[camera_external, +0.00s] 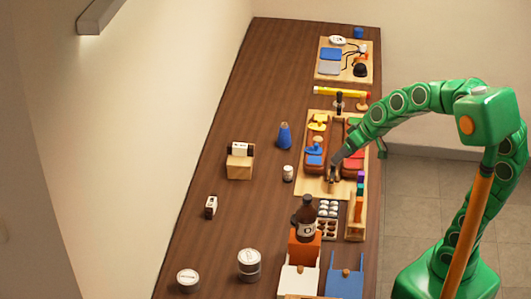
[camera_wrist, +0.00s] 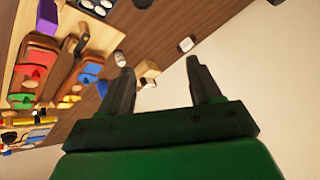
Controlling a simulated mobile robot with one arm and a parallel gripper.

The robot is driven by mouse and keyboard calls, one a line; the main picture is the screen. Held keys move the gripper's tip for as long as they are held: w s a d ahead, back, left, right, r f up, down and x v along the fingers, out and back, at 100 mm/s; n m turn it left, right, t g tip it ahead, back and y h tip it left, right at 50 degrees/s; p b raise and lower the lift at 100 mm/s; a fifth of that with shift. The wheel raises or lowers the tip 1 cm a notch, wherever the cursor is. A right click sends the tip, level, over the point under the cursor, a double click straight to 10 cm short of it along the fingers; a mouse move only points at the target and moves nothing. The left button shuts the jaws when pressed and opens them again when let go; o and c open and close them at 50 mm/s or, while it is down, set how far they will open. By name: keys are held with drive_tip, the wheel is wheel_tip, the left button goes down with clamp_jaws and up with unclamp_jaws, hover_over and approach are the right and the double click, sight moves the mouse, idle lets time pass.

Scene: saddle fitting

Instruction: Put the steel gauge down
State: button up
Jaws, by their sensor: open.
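My gripper (camera_external: 337,160) hangs at the end of the green arm, over the right part of the wooden board (camera_external: 313,186). In the wrist view my gripper (camera_wrist: 156,62) has its two dark fingers wide apart, with nothing held between them. I cannot make out the steel gauge for certain in either view. A small dark piece (camera_wrist: 81,45) lies at one end of a long brown strip (camera_wrist: 62,72) in the wrist view; I cannot tell what it is. The strip runs between brown holders with red, green, blue and yellow pieces.
A dark bottle (camera_external: 306,216) stands near the board's front. A blue cone (camera_external: 285,136), a white-lidded jar (camera_external: 288,173) and a wooden block (camera_external: 239,165) stand to its left. A second board (camera_external: 325,72) with tools lies at the back. The table's left side is mostly clear.

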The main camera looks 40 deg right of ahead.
sight(290, 171)
drive_tip(key=w+a+r+m+t+h, duration=0.1)
drive_tip(key=w+a+m+t, duration=0.2)
drive_tip(key=w, duration=0.6)
drive_tip(key=w+a+r+t+h, duration=0.1)
drive_tip(key=w+a+t, duration=0.25)
drive_tip(key=w, duration=0.55)
drive_tip(key=d+f+m+h, duration=0.1)
drive_tip(key=f+h, duration=0.1)
drive_tip(key=f, duration=0.6)
drive_tip(key=w+d+f+m+t+h, duration=0.1)
drive_tip(key=d+f+h, duration=0.1)
drive_tip(key=f, duration=0.6)
drive_tip(key=w+d+f+m+h, duration=0.1)
drive_tip(key=d+f+h, duration=0.1)
drive_tip(key=f, duration=0.6)
drive_tip(key=shift+f+h, duration=0.3)
drive_tip(key=shift+h, duration=0.2)
drive_tip(key=shift+t, duration=0.25)
drive_tip(key=shift+x, duration=3.9)
drive_tip(key=shift+a+f, duration=0.1)
clamp_jaws()
